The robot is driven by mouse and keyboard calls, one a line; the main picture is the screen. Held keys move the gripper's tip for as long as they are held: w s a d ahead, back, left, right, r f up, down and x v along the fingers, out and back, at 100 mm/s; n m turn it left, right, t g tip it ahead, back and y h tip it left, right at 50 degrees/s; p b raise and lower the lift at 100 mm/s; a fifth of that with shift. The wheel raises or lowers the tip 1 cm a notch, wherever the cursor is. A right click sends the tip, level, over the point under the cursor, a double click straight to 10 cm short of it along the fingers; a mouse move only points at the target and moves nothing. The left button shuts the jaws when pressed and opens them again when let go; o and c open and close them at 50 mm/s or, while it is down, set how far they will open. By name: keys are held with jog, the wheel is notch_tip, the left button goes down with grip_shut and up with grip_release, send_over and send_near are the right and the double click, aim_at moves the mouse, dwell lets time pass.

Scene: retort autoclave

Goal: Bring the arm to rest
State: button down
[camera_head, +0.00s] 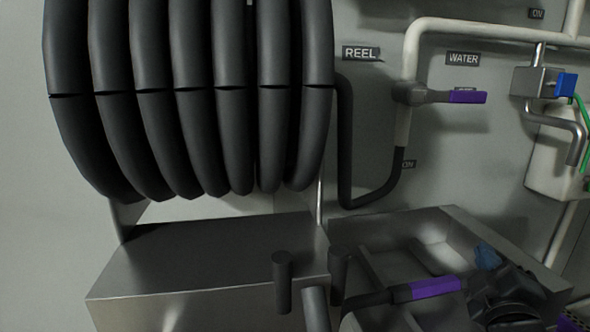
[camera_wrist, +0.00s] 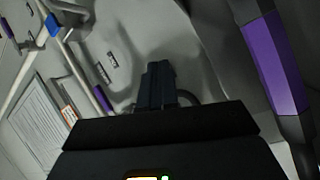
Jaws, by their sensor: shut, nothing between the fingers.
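My gripper (camera_wrist: 157,70) points away from the camera in the wrist view. Its two dark fingers are together, with nothing held between them. A dark jointed shape at the lower right of the head view seems to be part of my arm end, but its fingers cannot be made out there. A purple-banded handle (camera_head: 428,288) with a black end lies over the metal tray (camera_head: 450,217) in the head view, left of that dark shape. A large purple grip (camera_wrist: 275,65) shows close to the camera at the right of the wrist view, apart from the fingers.
A black hose reel (camera_head: 190,95) hangs over a metal box (camera_head: 205,262). Two dark posts (camera_head: 282,282) stand at its front right. A purple water lever (camera_head: 467,97), white pipes (camera_head: 480,30) and a blue-handled valve (camera_head: 566,84) are on the wall. A notice sheet (camera_wrist: 35,115) hangs beyond.

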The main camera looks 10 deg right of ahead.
jog(key=s+a+f+m+y, duration=0.1)
jog(key=s+a+f+y, duration=0.2)
jog(key=s+a+f, duration=0.45)
jog(key=s+a+f+m+y, duration=0.15)
jog(key=s+a+f, duration=0.25)
jog(key=s, duration=0.6)
jog(key=s+a+r+m+g+y, duration=0.1)
jog(key=s+a+m+y, duration=0.1)
jog(key=s, duration=0.9)
jog(key=s+a+r+m+g+y, duration=0.1)
jog(key=s+a+m, duration=0.2)
jog(key=s, duration=0.8)
jog(key=shift+a+r+g+y, duration=0.2)
jog(key=shift+a+g+y, duration=0.1)
jog(key=shift+a+y, duration=0.05)
jog(key=shift+m, duration=0.25)
